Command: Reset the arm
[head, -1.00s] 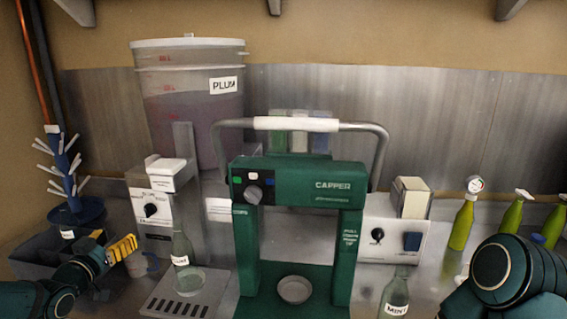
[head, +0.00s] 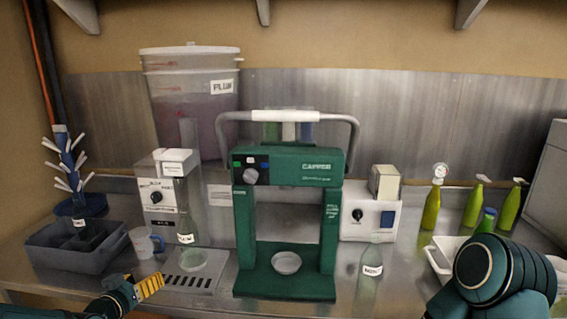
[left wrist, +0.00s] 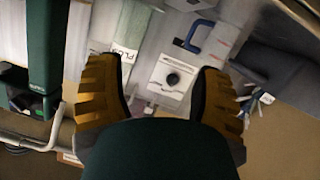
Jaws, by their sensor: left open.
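My left gripper (head: 148,288) is low at the lower left of the head view, in front of the counter's front edge. In the left wrist view its two yellow-brown fingers (left wrist: 155,90) stand wide apart with nothing held between them. Beyond them show the white dispenser box (left wrist: 172,78) with a black knob and a blue-handled cup (left wrist: 190,38). My right arm shows at the lower right of the head view, but its gripper is out of view.
A green capper (head: 290,172) stands mid-counter. A grey bin (head: 75,255), bottle tree (head: 75,180), plum bucket (head: 190,110) and green bottles (head: 431,208) stand around.

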